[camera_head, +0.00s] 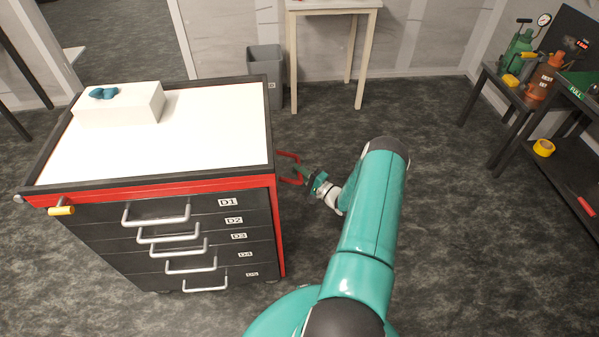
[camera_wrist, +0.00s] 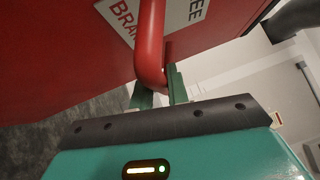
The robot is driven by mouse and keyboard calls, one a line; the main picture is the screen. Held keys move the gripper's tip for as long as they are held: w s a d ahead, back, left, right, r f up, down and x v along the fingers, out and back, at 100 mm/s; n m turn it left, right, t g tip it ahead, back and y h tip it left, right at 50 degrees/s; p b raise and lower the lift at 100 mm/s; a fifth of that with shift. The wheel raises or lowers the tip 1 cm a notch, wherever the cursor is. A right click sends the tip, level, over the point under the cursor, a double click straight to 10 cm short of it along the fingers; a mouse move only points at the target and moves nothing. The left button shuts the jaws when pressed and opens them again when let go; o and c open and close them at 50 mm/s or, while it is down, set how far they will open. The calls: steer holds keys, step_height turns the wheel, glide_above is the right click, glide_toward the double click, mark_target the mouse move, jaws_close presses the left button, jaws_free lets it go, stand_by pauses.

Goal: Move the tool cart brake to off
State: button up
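The tool cart (camera_head: 277,235) stands at the left, with a white top, red trim and dark drawers. A red bar handle (camera_head: 288,154) sticks out from its right side. In the wrist view the red bar (camera_wrist: 150,45) bends down in front of a white label (camera_wrist: 178,14), partly hidden, that reads "BRA" and "EE". My gripper (camera_head: 301,173) is at this bar. In the wrist view its two green fingers (camera_wrist: 160,94) stand apart, one to each side of the bar's lower bend. I cannot tell whether they press on it.
A white box (camera_head: 135,105) with a blue item (camera_head: 104,93) sits on the cart top. A grey bin (camera_head: 266,60) and a pale table (camera_head: 333,5) stand behind. A dark shelf bench (camera_head: 515,97) with bottles is at the right. The carpet between cart and bench is clear.

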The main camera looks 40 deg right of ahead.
jaws_close()
steer(key=r+n+g, duration=0.3)
steer(key=shift+s+d+r+h, duration=0.2)
steer(key=shift+d+h, duration=0.1)
steer(key=shift+r+n+g+h, duration=0.4)
steer(key=shift+r+n+g, duration=0.4)
steer(key=shift+r+g, duration=0.1)
steer(key=shift+w+a+r+n+g+h, duration=0.1)
steer(key=shift+a+r+n+g+h, duration=0.05)
steer(key=shift+r+n+g+h, duration=0.3)
steer(key=shift+w+a+r+n+g+h, duration=0.15)
steer(key=shift+r+n+g+h, duration=0.1)
steer(key=shift+r+n+g, duration=0.25)
steer(key=shift+r, duration=0.1)
steer(key=o, duration=0.6)
jaws_free()
steer(key=shift+a, duration=0.1)
